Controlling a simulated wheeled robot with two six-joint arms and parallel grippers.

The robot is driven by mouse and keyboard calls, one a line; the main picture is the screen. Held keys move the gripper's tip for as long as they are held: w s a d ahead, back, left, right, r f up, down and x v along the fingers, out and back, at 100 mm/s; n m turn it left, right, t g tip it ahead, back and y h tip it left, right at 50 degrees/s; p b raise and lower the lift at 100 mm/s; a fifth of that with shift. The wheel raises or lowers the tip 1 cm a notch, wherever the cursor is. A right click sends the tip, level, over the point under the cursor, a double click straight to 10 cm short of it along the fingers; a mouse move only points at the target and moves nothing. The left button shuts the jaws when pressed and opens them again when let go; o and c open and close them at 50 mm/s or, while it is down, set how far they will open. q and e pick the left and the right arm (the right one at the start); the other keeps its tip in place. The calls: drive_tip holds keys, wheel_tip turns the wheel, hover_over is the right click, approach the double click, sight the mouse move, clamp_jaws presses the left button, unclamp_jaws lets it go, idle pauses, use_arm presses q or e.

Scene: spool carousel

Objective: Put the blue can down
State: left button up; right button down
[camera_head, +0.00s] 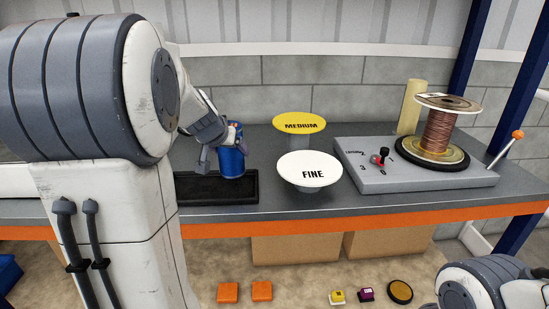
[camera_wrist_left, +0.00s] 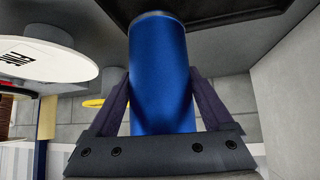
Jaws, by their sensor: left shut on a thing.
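The blue can (camera_head: 231,162) is upright at the right end of the black tray (camera_head: 215,199) in the head view. I cannot tell whether it touches the tray. My left gripper (camera_head: 220,152) is shut on the can from its left and upper side. In the left wrist view the blue can (camera_wrist_left: 160,75) stands between the two dark fingers of the left gripper (camera_wrist_left: 162,100), with the black tray (camera_wrist_left: 235,22) close to its end. My right gripper is not in view; only part of my right arm shows at the lower right.
A white FINE disc (camera_head: 310,169) and a yellow MEDIUM disc (camera_head: 299,123) stand right of the can. Further right, a grey base (camera_head: 385,180) carries a copper wire spool (camera_head: 438,131) and an orange-knobbed lever (camera_head: 517,135). The orange shelf edge (camera_head: 350,222) runs in front.

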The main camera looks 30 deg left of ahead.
sight(230, 162)
use_arm(q)
drive_tip(key=shift+w+a+f, duration=0.45)
drive_tip(key=shift+w+a, duration=0.05)
drive_tip(key=shift+a, duration=0.1)
wheel_tip(230, 162, down, 4)
drive_tip(key=shift+b, duration=1.05)
